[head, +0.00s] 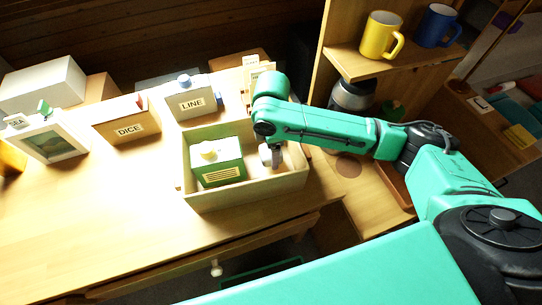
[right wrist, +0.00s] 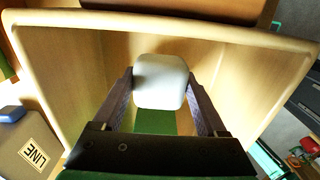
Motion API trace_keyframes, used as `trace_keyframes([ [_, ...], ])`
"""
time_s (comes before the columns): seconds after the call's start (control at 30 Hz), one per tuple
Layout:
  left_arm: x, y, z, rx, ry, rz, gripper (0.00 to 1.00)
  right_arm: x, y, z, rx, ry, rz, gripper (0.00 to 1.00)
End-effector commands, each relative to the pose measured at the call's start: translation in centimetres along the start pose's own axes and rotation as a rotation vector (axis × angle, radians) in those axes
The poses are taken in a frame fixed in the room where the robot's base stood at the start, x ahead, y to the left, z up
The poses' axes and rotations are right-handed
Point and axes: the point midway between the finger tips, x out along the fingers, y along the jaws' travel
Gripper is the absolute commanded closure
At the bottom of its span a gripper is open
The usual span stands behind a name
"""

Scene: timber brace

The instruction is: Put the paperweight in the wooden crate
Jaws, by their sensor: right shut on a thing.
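The wooden crate (head: 243,196) is an open, pale box on the bench; its rim also shows in the right wrist view (right wrist: 60,18). My right gripper (head: 271,157) points down within the crate's outline, towards its right side. In the right wrist view its two dark fingers (right wrist: 160,92) are closed on a white, rounded block, which I take for the paperweight (right wrist: 160,78). The block is mostly hidden by the gripper in the head view. I cannot tell whether it touches the crate floor. My left gripper is not in view.
A green and white carton (head: 218,165) stands inside the crate, left of my gripper. Boxes labelled LINE (head: 191,105) and DICE (head: 128,128) stand behind and left. A yellow mug (head: 380,36) and a blue mug (head: 436,26) are on a shelf. The bench front left is clear.

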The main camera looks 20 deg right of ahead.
Motion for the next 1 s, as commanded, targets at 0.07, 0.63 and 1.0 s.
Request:
trace_keyframes([
  [0.07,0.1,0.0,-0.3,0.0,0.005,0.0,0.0,1.7,-0.1,0.0,0.001,-0.001,-0.003,1.0],
  [0.63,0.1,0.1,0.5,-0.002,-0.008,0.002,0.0,2.9,0.0,0.0,0.0,0.001,-0.001,0.0],
  [1.0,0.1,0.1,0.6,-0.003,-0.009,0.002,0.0,-0.9,0.1,-0.1,0.0,0.002,0.004,0.0],
])
